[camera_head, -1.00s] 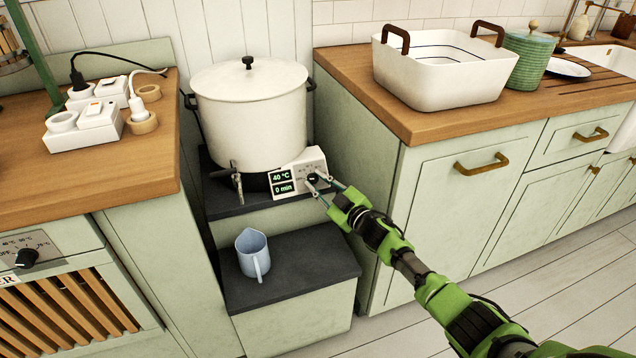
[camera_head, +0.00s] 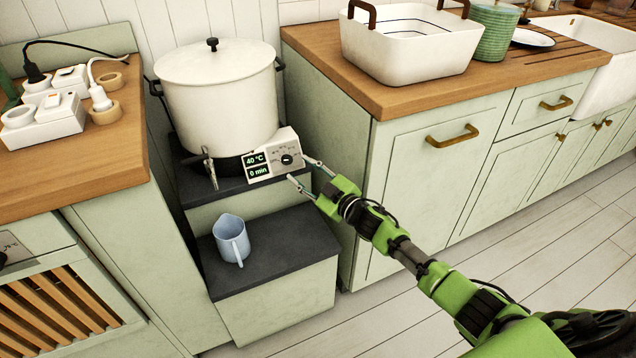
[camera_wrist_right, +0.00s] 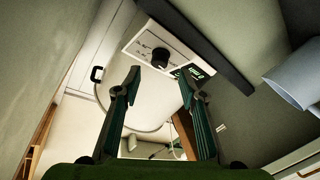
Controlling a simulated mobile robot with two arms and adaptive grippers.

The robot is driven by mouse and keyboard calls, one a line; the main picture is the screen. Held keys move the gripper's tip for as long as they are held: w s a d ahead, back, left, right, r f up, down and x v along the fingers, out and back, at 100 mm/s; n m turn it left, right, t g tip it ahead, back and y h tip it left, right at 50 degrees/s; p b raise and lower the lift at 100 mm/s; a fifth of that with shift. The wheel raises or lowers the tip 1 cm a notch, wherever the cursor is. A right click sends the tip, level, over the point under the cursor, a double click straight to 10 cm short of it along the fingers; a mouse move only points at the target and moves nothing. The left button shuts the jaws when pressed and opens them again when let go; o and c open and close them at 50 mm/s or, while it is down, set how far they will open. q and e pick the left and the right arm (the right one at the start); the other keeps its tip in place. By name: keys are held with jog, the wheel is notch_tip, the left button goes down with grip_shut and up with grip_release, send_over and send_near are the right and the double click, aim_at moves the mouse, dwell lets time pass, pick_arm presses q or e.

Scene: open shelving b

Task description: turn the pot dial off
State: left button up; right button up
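The white pot (camera_head: 220,95) with its lid stands on the dark upper step. Its control box (camera_head: 274,160) at the lower right front has a display reading 40 °C and 0 min. The black pot dial (camera_head: 287,160) is on the box's face; it also shows in the right wrist view (camera_wrist_right: 160,55). My right gripper (camera_head: 298,170) is open, its fingers spread and apart from the dial. In the right wrist view the open fingers (camera_wrist_right: 160,82) have nothing between them, and the dial lies beyond their tips. My left gripper is not in view.
A blue jug (camera_head: 231,240) stands on the lower dark step (camera_head: 285,245). Wooden counters flank the pot. The left one bears white sockets (camera_head: 45,122); the right one bears a white basin (camera_head: 410,45). Floor is free in front of the right cabinets.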

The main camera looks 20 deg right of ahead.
jog(key=v, duration=0.7)
dwell(0.3)
